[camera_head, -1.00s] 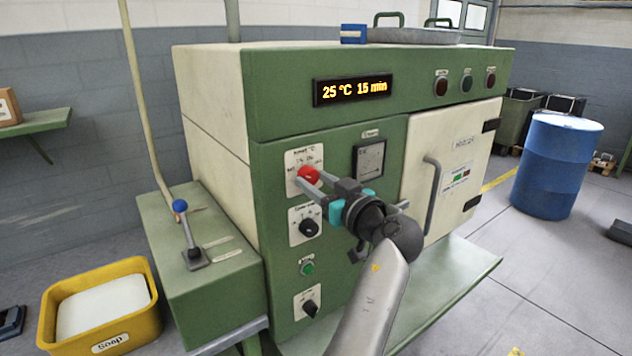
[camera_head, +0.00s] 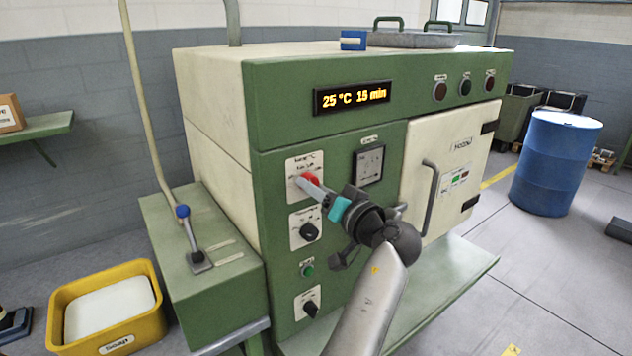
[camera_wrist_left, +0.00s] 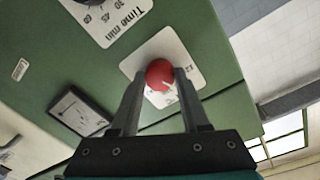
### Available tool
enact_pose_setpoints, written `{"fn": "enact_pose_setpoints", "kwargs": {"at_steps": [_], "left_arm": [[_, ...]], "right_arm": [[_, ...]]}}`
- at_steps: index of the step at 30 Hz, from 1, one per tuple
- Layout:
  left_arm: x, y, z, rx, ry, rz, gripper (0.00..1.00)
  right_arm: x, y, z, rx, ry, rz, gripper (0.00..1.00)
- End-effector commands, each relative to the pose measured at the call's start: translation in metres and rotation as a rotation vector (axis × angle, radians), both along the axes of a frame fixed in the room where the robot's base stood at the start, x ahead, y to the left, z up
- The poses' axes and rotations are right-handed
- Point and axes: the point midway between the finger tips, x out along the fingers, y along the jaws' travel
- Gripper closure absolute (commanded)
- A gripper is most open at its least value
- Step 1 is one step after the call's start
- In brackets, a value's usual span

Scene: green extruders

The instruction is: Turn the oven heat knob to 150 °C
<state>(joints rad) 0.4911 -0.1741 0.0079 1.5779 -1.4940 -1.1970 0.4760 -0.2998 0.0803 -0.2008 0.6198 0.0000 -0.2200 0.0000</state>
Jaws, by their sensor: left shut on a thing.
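The red heat knob (camera_head: 310,179) sits on a white dial plate at the upper left of the green oven front. It also shows in the left wrist view (camera_wrist_left: 160,74), between the fingers. My left gripper (camera_head: 305,186) is shut on the red knob, with one finger on each side of it; the fingers hide part of the dial. The display (camera_head: 352,95) above reads 25 °C 15 min. My right gripper is not in view.
A black time knob (camera_head: 309,231) is just below, with a green button (camera_head: 307,270) and another black knob (camera_head: 310,308) under it. A gauge (camera_head: 369,165) and the oven door handle (camera_head: 431,212) are to the right.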

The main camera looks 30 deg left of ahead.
Motion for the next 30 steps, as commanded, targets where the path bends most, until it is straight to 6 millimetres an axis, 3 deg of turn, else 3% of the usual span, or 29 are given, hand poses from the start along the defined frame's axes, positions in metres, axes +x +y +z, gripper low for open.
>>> {"fn": "enact_pose_setpoints", "kwargs": {"at_steps": [18, 30], "left_arm": [[0.001, 0.000, 0.005, 0.216, 0.513, 0.000, 1.00], [0.001, 0.000, 0.004, 0.292, 0.694, -0.002, 1.00]], "right_arm": [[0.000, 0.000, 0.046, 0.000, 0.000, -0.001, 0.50], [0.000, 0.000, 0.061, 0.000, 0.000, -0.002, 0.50]]}}
